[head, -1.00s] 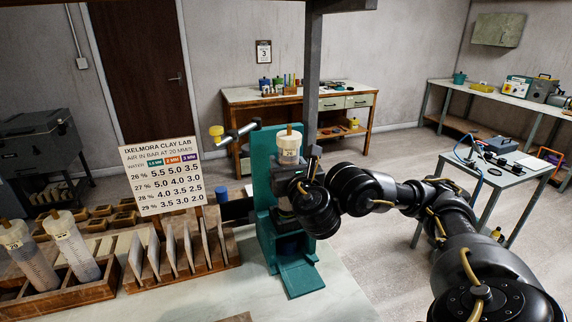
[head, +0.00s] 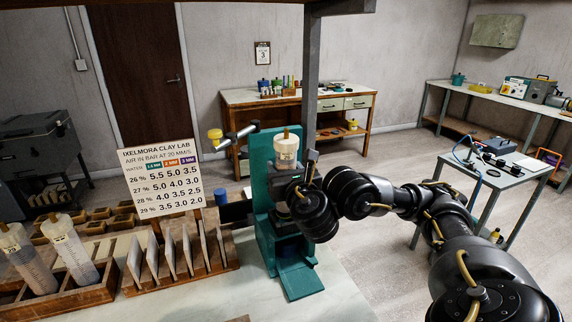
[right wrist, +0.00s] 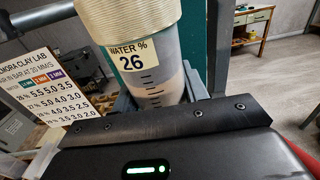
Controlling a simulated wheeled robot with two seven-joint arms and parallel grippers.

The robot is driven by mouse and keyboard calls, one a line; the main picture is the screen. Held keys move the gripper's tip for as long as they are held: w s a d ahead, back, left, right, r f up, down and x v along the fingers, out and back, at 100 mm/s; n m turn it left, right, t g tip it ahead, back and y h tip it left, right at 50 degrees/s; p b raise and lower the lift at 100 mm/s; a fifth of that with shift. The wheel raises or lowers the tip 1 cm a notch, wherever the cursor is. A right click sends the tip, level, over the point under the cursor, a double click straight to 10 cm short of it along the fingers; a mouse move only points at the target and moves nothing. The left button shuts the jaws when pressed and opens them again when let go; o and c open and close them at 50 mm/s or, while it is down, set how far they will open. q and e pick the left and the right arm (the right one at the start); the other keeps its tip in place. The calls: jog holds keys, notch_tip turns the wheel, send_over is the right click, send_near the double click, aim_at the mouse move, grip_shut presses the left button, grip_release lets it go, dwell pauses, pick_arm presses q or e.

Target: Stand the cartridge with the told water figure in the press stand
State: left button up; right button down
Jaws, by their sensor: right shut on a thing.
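A clear cartridge (head: 287,151) with a pale cap and a tan tip on top is held upright at the green press stand (head: 264,178). Its label reads "WATER % 26" in the right wrist view (right wrist: 148,74). My right gripper (right wrist: 160,98) is shut on the cartridge below its label. In the head view my right wrist hides the fingers and the cartridge's lower end, so I cannot tell whether it rests in the stand. Two more cartridges (head: 75,254) (head: 27,258) lean in a wooden rack (head: 88,297) at the left. My left gripper is not in view.
A sign (head: 161,180) listing air pressure by water percentage stands left of the press. A wooden holder of upright tiles (head: 205,263) sits before it. A grey post (head: 311,85) rises just behind the press. The pale tabletop (head: 335,285) is clear at the front right.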

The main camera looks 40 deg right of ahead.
jog(key=shift+w+d+r+p, duration=0.15)
jog(key=shift+w+r+p, duration=0.2)
jog(key=shift+r+p, duration=0.35)
jog(key=shift+s+r+p, duration=0.2)
jog(key=shift+r+p, duration=0.5)
jog(key=shift+r, duration=0.2)
jog(key=shift+s+r+p, duration=0.1)
jog(key=shift+r+p, duration=0.3)
jog(key=shift+r, duration=0.15)
jog(key=shift+f, duration=0.1)
